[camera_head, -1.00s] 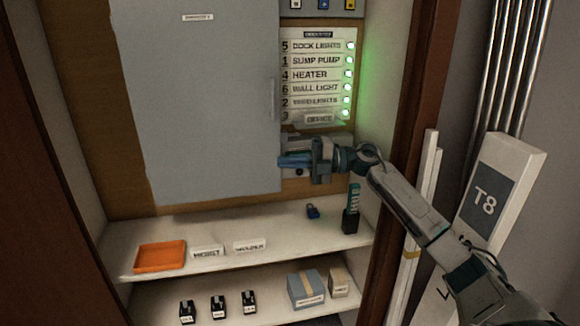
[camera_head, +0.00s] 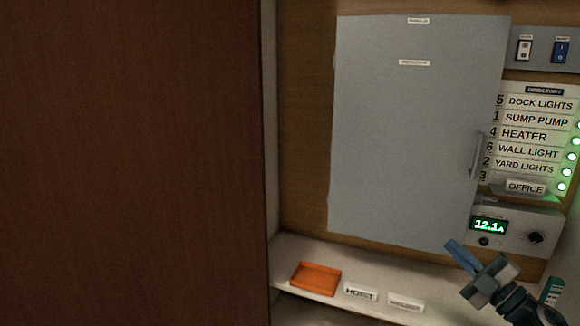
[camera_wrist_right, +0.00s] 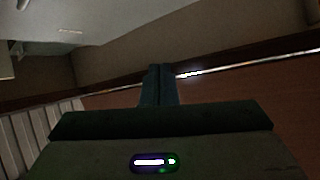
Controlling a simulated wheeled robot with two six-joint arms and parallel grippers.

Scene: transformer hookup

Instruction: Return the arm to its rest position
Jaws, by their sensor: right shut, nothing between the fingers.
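My right gripper (camera_head: 458,248) is at the lower right of the head view, in front of the lower edge of the grey panel door (camera_head: 415,130) and left of the meter box. Its fingers are together and empty. In the right wrist view the closed fingers (camera_wrist_right: 159,84) point away into a dim space with nothing between them. The rest of my right arm runs off the lower right corner. My left gripper is not in view.
A meter (camera_head: 489,225) reading 12.1A sits below the directory board (camera_head: 530,140) with its lit green lamps. An orange tray (camera_head: 316,279) and the HOIST label (camera_head: 360,292) are on the shelf. A brown wooden panel (camera_head: 130,160) fills the left.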

